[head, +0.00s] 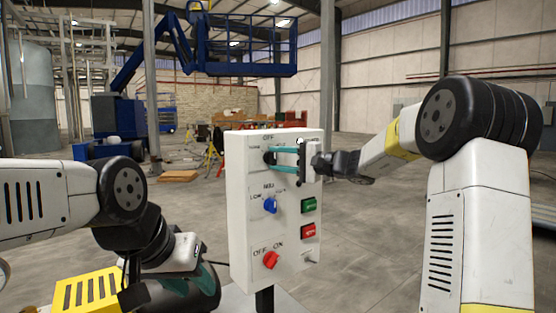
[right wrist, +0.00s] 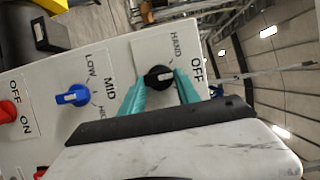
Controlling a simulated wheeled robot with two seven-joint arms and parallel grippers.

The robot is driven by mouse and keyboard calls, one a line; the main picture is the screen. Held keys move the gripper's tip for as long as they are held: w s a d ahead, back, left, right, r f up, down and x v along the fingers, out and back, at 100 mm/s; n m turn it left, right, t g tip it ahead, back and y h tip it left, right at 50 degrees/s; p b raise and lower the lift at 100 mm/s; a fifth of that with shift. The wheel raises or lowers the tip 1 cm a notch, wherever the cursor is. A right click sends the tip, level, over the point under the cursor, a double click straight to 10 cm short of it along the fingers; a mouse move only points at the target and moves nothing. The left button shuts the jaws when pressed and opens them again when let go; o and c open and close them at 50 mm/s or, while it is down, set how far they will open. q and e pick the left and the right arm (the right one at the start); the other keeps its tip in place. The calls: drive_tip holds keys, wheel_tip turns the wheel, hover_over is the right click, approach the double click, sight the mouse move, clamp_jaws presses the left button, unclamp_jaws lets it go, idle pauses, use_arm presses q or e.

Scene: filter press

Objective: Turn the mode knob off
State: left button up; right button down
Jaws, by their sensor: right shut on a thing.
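The control box (head: 243,215) stands upright in the head view. Its mode knob (head: 267,157) is black and sits at the top of the front panel, with OFF printed above it and HAND to its upper left. In the right wrist view, the knob (right wrist: 158,76) is between the two teal fingers of my right gripper (right wrist: 160,84), which is shut on it. In the head view, the right gripper (head: 272,158) reaches it from the right. The fingers partly hide the knob, so its exact pointing is unclear. My left gripper (head: 188,286) is low at the left, away from the box, its fingertips hidden.
Below the mode knob are a blue LOW/MID selector (head: 270,205), a green button (head: 308,205), a red button (head: 308,230) and a red OFF/ON knob (head: 271,260). A blue lift (head: 240,55) and other equipment stand far behind. The floor around the box is open.

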idle(0.3)
drive_tip(key=c, duration=0.9)
unclamp_jaws()
drive_tip(key=v, duration=0.8)
drive_tip(key=shift+w, duration=0.1)
